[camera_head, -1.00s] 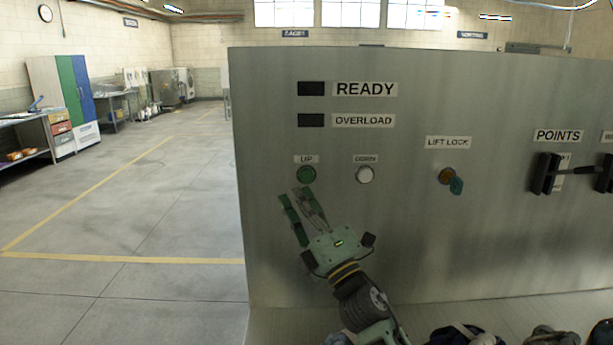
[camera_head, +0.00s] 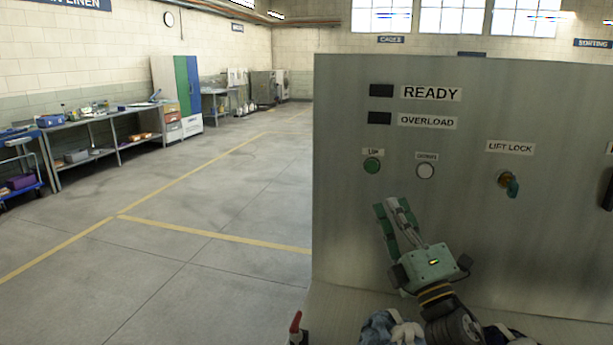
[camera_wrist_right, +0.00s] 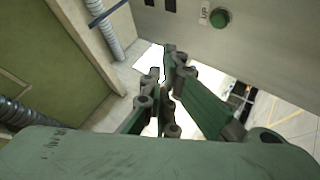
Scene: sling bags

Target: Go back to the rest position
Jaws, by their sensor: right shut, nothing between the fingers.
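My right gripper (camera_head: 391,204) is shut and empty. It points up in front of the grey control panel (camera_head: 480,240), with its tips below the green UP button (camera_head: 372,166) and the white DOWN button (camera_head: 425,171). In the right wrist view my right gripper (camera_wrist_right: 162,64) shows its green fingers close together, and the UP button (camera_wrist_right: 220,18) is at the top, apart from them. My left gripper is in neither view.
The lift lock key (camera_head: 510,184) sits on the panel's right part. The READY lamp (camera_head: 381,90) and OVERLOAD lamp (camera_head: 379,118) are dark. Bundles (camera_head: 392,328) lie at the bottom edge. A long workbench (camera_head: 105,122) stands far left. The floor between is clear.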

